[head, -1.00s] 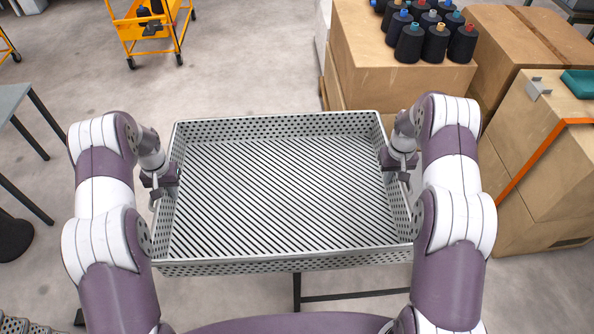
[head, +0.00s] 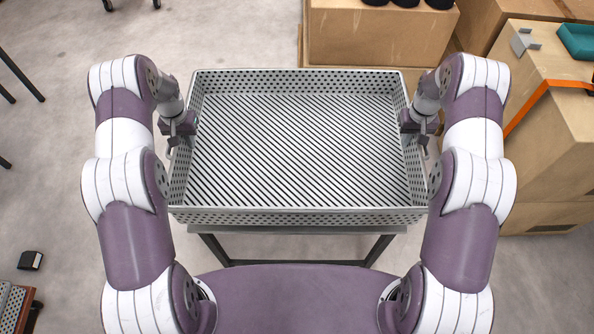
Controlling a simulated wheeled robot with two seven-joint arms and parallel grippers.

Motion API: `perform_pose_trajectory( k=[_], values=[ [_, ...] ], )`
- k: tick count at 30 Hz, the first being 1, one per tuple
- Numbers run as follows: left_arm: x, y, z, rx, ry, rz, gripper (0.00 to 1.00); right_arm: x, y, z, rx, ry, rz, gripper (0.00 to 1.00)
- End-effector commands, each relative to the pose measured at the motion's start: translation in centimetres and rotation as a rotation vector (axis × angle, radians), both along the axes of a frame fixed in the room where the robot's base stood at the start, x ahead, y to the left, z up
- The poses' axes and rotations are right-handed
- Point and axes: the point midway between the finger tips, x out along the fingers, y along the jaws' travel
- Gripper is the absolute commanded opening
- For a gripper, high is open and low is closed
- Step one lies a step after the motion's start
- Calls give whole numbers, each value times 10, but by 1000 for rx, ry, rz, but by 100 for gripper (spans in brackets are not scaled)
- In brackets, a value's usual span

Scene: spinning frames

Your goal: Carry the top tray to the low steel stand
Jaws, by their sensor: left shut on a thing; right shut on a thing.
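The tray (head: 300,216) is a grey metal tray with perforated walls and a slatted, empty floor. It is level in front of me in the head view. My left gripper (head: 181,132) is shut on its left wall, and my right gripper (head: 414,130) is shut on its right wall. A low dark steel stand (head: 296,230) shows below the tray's near edge, with its legs and crossbar visible. The tray covers most of its top. I cannot tell whether the tray touches it.
Cardboard boxes (head: 375,45) with dark cones on top stand behind the tray. More boxes (head: 560,130) with an orange strap and a teal item (head: 576,42) stand at the right. A small black object (head: 30,260) lies on the floor at the left. The left floor is mostly clear.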

Motion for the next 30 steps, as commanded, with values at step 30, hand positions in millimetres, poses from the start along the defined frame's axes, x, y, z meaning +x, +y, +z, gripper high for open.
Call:
perform_pose_trajectory(
  k=[30],
  values=[
    [1, 0, -51, 1, -4, 0, 0, 1, 0, -51, -1, -4, 0, 0]
  ],
)
